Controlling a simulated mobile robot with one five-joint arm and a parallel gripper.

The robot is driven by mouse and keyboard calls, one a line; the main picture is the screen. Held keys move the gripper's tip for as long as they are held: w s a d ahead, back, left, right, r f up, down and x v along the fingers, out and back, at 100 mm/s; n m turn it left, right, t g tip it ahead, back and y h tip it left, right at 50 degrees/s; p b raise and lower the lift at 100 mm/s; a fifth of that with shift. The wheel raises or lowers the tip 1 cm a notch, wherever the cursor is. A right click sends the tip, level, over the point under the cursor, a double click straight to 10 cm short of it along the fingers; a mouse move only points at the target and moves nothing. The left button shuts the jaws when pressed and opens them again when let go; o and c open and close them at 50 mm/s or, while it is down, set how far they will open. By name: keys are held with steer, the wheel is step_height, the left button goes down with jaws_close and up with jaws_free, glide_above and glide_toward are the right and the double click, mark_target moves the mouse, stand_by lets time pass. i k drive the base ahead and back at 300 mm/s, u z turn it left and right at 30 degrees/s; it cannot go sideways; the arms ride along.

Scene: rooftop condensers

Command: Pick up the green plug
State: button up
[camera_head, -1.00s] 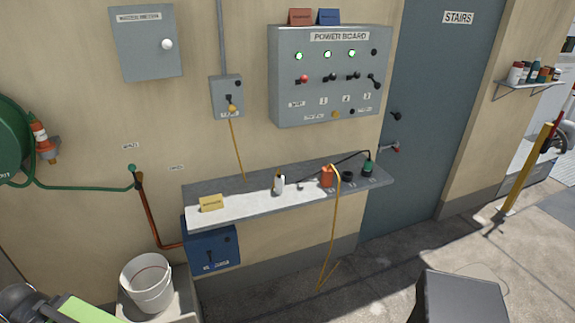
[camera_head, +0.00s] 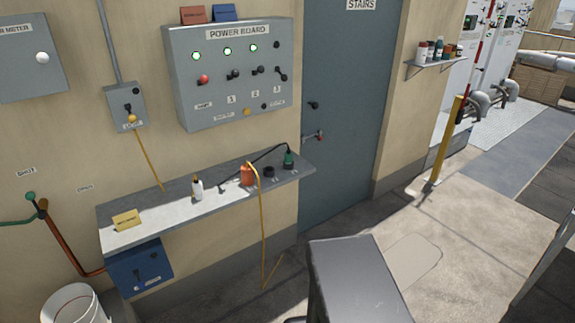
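The green plug (camera_head: 289,158) stands upright near the right end of the grey wall shelf (camera_head: 150,232), below the power board. A black cable runs from it leftward along the shelf. An orange plug (camera_head: 247,175) with a yellow cord hanging off the shelf is to its left. A small dark round piece (camera_head: 269,171) sits between the two. My gripper is not visible, so its distance from the plug cannot be told.
The power board (camera_head: 236,75) hangs above the shelf. A white bottle (camera_head: 197,189) and a yellow card (camera_head: 127,220) are also on the shelf. A dark grey box-like shape (camera_head: 357,280) is in front. Open floor lies to the right.

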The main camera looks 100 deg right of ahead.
mark_target(289, 155)
steer(key=u, duration=0.05)
steer(key=k, duration=1.8)
steer(key=z, duration=1.6)
steer(key=i, duration=1)
steer(key=u, duration=0.1)
